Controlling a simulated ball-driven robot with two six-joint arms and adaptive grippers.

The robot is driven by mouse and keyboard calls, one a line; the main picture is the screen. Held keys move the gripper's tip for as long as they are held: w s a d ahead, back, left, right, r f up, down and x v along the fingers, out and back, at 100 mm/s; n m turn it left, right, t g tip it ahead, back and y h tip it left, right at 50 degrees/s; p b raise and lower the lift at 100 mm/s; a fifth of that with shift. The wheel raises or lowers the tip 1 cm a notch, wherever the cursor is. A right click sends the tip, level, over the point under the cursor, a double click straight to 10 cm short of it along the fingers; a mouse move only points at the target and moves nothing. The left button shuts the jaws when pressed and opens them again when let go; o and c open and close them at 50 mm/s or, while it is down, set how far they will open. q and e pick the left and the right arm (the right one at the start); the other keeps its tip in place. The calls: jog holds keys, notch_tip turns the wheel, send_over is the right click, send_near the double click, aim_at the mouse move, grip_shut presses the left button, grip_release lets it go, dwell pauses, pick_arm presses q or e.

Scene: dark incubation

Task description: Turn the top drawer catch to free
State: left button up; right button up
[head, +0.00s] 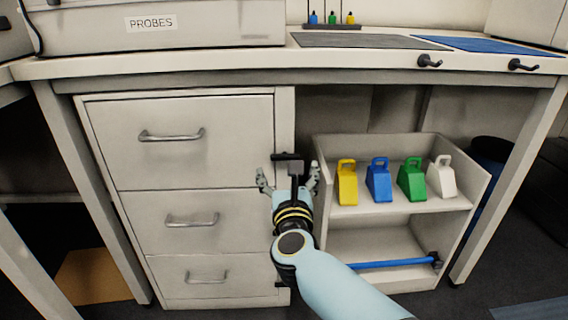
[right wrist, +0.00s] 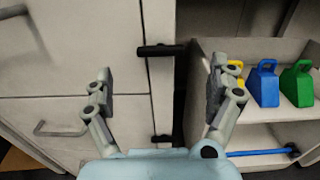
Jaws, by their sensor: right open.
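The top drawer (head: 180,140) is closed in the cabinet, with a grey bar handle. A black catch (head: 287,157) sits on the cabinet's right-hand post, its bar lying crosswise toward the drawer's edge. In the right wrist view the catch (right wrist: 160,50) shows between and a little ahead of my finger pads. My right gripper (head: 289,177) is open in front of the post, just below the catch in the head view. It also shows open and empty in the right wrist view (right wrist: 158,85). Whether it touches anything I cannot tell. My left gripper is out of view.
A second black catch (right wrist: 160,138) sits lower on the post. To the right, an open shelf unit (head: 400,210) holds yellow, blue, green and white scoop-like pieces, with a blue rod (head: 390,264) below. The bench top (head: 240,66) overhangs the cabinet, with dark hooks on its edge.

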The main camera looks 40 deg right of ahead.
aim_at(285, 157)
jog(key=x, duration=0.6)
jog(key=c, duration=1.2)
